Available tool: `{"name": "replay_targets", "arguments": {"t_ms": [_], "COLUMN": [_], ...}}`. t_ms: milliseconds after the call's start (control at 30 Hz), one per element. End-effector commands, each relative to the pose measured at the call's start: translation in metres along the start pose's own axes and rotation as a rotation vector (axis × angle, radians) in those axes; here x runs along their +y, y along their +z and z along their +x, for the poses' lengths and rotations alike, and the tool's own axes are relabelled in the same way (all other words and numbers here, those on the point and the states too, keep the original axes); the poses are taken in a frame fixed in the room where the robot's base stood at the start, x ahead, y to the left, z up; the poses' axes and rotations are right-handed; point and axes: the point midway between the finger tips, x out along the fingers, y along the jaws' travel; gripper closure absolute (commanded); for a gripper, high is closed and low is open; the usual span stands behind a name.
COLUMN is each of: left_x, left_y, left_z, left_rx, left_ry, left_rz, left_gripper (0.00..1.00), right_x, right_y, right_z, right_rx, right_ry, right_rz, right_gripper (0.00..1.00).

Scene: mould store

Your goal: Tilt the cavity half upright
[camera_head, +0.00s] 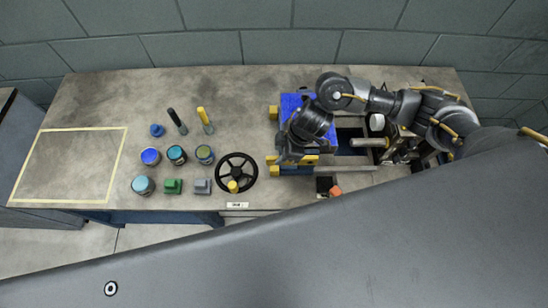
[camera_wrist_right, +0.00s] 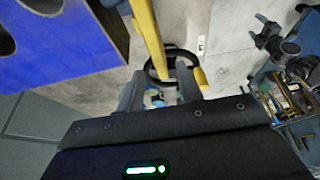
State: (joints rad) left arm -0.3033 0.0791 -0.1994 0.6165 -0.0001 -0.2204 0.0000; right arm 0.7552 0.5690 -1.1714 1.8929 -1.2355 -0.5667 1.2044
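A blue block with yellow parts (camera_head: 293,102), which looks like the cavity half, is at the left end of the metal frame on the bench. My right arm covers much of it, so its exact tilt is hard to tell. In the right wrist view a blue face (camera_wrist_right: 60,50) fills the upper left. A yellow bar (camera_wrist_right: 146,28) runs down towards the space between my fingertips. My right gripper (camera_head: 284,154) is over the block's near side. Its two fingers (camera_wrist_right: 161,82) are apart in the wrist view; I see no firm contact with the bar. My left gripper is not in view.
A black handwheel (camera_head: 237,172) lies just left of the block. Several tins, including a blue-topped one (camera_head: 151,156), two upright handles and small green and grey blocks stand further left. A yellow-outlined area (camera_head: 70,165) is empty. The metal frame (camera_head: 350,167) extends right beneath my arm.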

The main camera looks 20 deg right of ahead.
Motion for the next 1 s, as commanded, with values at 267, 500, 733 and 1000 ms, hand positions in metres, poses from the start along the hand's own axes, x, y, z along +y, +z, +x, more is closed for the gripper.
{"name": "replay_targets", "arguments": {"t_ms": [267, 500, 733, 1000], "left_x": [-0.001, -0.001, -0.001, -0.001], "left_y": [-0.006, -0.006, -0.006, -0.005], "left_z": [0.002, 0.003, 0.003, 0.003], "left_rx": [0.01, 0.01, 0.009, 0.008], "left_ry": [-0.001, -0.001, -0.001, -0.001], "left_rz": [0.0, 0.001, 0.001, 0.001], "left_gripper": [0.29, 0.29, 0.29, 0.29], "right_x": [-0.001, 0.0, 0.0, 0.0], "right_y": [0.001, 0.0, 0.001, 0.001], "right_z": [0.042, 0.052, 0.052, 0.052], "right_rx": [0.0, 0.001, 0.001, 0.001], "right_ry": [-0.001, 0.001, 0.001, 0.001], "right_rz": [0.003, 0.002, 0.002, 0.002], "right_gripper": [0.64, 0.64, 0.68, 1.0]}}
